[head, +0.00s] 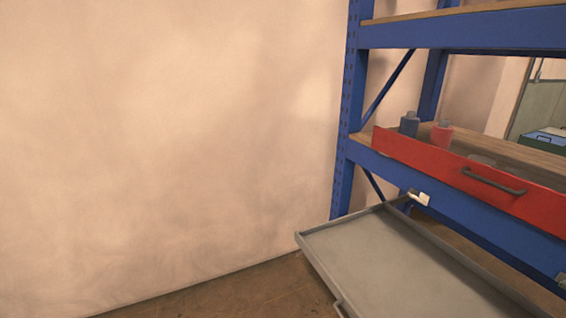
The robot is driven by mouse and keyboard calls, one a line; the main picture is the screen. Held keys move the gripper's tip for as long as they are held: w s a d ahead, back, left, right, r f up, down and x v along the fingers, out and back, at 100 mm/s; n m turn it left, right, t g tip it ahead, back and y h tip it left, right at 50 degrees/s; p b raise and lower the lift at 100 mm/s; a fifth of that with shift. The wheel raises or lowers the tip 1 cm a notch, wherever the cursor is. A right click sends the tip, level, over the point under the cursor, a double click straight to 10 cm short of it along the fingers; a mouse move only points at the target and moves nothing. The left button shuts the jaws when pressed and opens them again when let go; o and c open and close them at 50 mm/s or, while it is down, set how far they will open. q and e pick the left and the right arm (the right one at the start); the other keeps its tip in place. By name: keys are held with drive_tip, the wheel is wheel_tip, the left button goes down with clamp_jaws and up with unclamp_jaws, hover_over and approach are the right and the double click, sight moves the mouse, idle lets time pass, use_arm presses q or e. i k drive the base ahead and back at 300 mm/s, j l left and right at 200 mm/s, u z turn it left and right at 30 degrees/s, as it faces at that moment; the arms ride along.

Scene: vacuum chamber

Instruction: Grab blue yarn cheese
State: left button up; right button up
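I cannot make out any blue yarn cheese in the head view. On the middle shelf, behind a red panel with a handle (455,170), stand a dark bottle-like object (409,124) and a red object (441,135). A grey shape (481,160) shows just above the panel's top edge, mostly hidden by it. Neither of my grippers is in view.
A blue shelf rack (347,120) with wooden boards fills the right side. A grey tray (385,262) juts out low in front of it. A bare beige wall (170,140) and brown floor (235,297) lie to the left. A green and blue box (541,138) shows far right.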

sight(409, 125)
drive_tip(key=z, duration=0.95)
